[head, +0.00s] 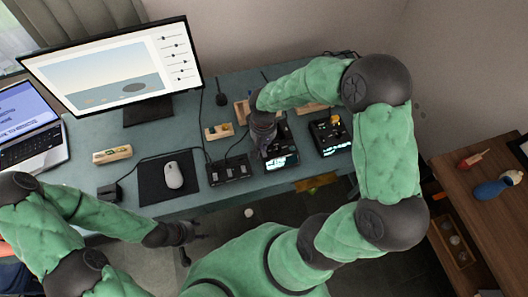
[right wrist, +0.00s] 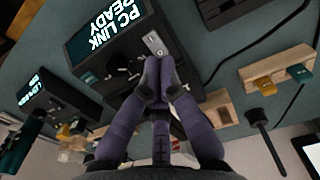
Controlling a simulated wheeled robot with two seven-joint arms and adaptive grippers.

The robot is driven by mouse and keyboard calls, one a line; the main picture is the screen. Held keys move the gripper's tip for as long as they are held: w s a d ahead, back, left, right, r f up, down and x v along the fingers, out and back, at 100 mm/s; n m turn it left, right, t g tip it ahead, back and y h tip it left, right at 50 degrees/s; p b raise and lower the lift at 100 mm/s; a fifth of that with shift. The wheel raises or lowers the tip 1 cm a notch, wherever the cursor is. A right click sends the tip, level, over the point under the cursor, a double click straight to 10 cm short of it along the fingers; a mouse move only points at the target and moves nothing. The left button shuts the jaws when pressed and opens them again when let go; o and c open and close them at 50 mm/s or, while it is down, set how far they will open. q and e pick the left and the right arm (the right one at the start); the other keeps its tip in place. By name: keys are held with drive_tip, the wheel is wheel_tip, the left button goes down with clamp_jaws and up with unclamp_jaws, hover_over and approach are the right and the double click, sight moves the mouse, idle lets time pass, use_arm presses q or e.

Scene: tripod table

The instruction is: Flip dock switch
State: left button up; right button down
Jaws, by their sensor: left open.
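The black dock has a lit screen reading "PC LINK READY" (right wrist: 108,28) in the right wrist view. A small light metal switch plate (right wrist: 155,43) sits at the dock's edge. My right gripper (right wrist: 160,72) has its fingertips together, right beside the plate. I cannot tell whether they touch it, and they hide part of the dock. In the head view the dock (head: 281,161) is partly covered by my right gripper (head: 266,145). My left gripper (head: 193,242) is open and empty, in front of the desk's near edge.
A second black device with a lit screen (head: 335,150) stands right of the dock. A black switch box (head: 229,171) is on its left. Wooden holders (head: 218,131), a mouse (head: 173,175), a monitor (head: 120,65) and a laptop (head: 30,125) share the desk. Cables run between them.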

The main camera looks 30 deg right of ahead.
sight(263, 151)
drive_tip(key=shift+f+b, duration=0.95)
drive_tip(key=shift+f, duration=0.15)
idle(1.2)
drive_tip(key=shift+r+p, duration=2.55)
drive_tip(key=shift+r, duration=1)
drive_tip(key=shift+s+f, duration=0.1)
